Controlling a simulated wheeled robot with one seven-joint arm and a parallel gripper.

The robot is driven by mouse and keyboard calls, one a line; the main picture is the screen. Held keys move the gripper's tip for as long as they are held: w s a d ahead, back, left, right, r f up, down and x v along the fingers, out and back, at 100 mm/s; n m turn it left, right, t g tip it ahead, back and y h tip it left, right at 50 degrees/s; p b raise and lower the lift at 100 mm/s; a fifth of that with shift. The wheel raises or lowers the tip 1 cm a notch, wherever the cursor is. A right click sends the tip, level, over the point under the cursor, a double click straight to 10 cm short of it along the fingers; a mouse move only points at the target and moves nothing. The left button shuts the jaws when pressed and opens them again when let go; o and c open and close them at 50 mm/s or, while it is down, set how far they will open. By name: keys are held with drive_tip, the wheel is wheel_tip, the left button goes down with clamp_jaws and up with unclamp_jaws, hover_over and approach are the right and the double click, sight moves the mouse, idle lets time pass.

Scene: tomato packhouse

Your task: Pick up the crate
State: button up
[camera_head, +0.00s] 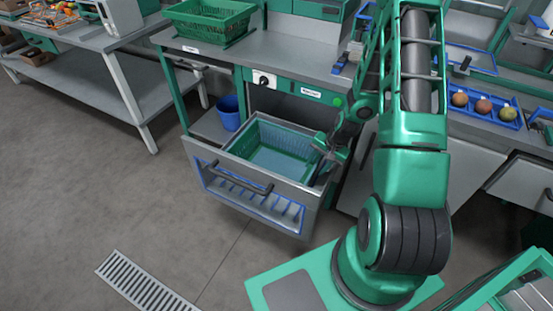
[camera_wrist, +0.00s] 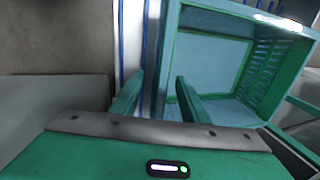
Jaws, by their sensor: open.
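A teal-blue crate (camera_head: 290,135) sits in the pulled-out drawer of the machine, in the middle of the head view. It looks empty. In the wrist view the crate (camera_wrist: 172,50) fills the upper right, seen at a tilt. My gripper (camera_head: 322,152) is at the right side of the crate and drawer. In the wrist view my gripper's (camera_wrist: 157,98) two green fingers stand apart. The right finger overlaps the crate's inside and the left one is left of its near wall; I cannot tell whether either touches. A second, green crate (camera_head: 210,38) stands on the counter behind.
The drawer front (camera_head: 255,199) with its dark handle borders the crate. A blue bucket (camera_head: 229,113) stands on a lower shelf at left. A blue tray (camera_head: 459,113) with round produce is on the right counter. The floor at left is clear around a drain grate (camera_head: 145,285).

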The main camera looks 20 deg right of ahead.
drive_tip(key=shift+d+x, duration=0.1)
drive_tip(key=shift+x, duration=1.6)
drive_tip(key=shift+d+x, duration=0.15)
drive_tip(key=shift+x, duration=1.5)
drive_tip(key=shift+w, duration=0.2)
